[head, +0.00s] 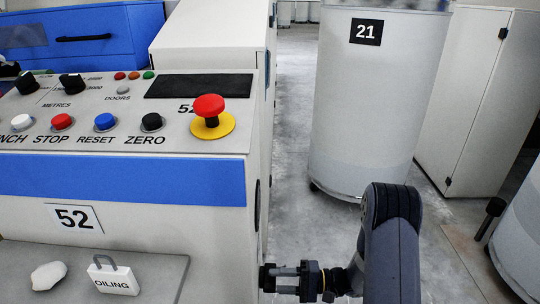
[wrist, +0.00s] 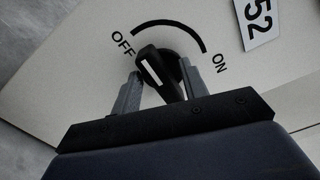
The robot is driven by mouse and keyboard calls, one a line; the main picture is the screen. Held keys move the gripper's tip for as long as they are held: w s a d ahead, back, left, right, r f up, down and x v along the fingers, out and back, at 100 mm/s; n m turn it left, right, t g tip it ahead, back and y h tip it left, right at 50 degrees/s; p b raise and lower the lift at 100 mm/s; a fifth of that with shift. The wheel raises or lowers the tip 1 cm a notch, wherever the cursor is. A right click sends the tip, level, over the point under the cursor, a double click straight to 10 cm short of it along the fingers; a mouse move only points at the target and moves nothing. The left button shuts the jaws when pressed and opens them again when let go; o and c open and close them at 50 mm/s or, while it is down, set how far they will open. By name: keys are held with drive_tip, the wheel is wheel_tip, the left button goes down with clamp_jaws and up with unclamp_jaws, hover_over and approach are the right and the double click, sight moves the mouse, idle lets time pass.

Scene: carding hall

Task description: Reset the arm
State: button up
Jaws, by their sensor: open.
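In the wrist view my gripper (wrist: 162,76) is open, with one finger on each side of a black rotary knob (wrist: 150,66). The knob's white line points toward the OFF mark, and an arc runs from OFF to ON. I cannot tell whether either finger touches the knob. In the head view my gripper (head: 268,278) is low, at the right side of machine 52 (head: 120,225), with my arm reaching in from the right. The knob is hidden in the head view.
The machine's sloped panel has several buttons and a red mushroom button (head: 209,106). A ledge below holds a white lump (head: 48,275) and an OILING tag (head: 112,281). White can 21 (head: 365,110) stands behind my arm. Clear floor (head: 290,130) lies between machine and can.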

drive_tip(key=shift+w+r+m+p, duration=0.15)
drive_tip(key=shift+m+p, duration=0.6)
drive_tip(key=shift+m, duration=0.75)
